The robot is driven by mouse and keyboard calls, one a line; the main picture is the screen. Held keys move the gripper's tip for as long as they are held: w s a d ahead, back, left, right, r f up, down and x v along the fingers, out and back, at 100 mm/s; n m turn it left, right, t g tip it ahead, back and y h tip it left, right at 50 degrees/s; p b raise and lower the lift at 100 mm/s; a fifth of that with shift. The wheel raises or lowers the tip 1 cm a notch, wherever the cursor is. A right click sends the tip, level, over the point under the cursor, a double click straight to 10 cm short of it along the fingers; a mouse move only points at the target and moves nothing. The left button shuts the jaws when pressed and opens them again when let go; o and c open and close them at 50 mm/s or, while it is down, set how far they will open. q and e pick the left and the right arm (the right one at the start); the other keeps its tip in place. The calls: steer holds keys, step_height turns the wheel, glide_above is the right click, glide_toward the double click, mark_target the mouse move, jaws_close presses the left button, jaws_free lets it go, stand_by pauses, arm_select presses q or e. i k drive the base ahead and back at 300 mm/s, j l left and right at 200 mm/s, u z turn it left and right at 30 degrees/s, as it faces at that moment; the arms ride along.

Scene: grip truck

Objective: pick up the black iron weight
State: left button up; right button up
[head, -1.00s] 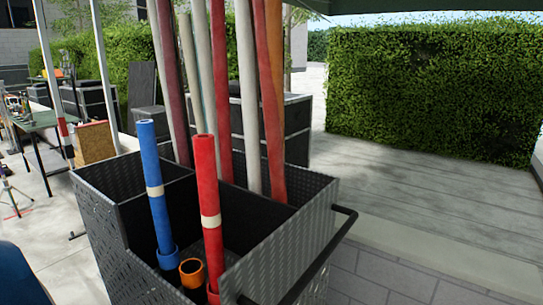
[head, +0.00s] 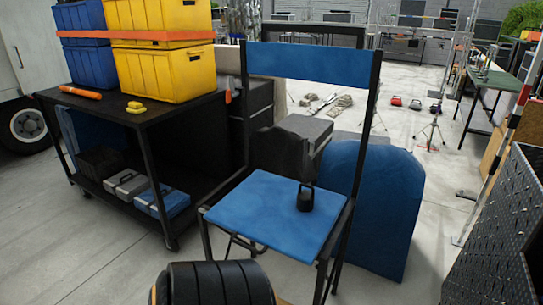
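A small black weight with a loop handle on top (head: 305,201) stands upright on the blue seat of a chair (head: 265,212), near the seat's right side. The chair has a black frame and a blue backrest (head: 312,64) behind the seat. Neither of my grippers shows in the head view.
A black ribbed round object (head: 215,284) is cut off by the bottom edge, in front of the chair. A black cart (head: 150,110) with yellow crates (head: 165,72) stands left.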

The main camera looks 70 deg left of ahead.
mark_target(305, 199)
steer(key=u, duration=2)
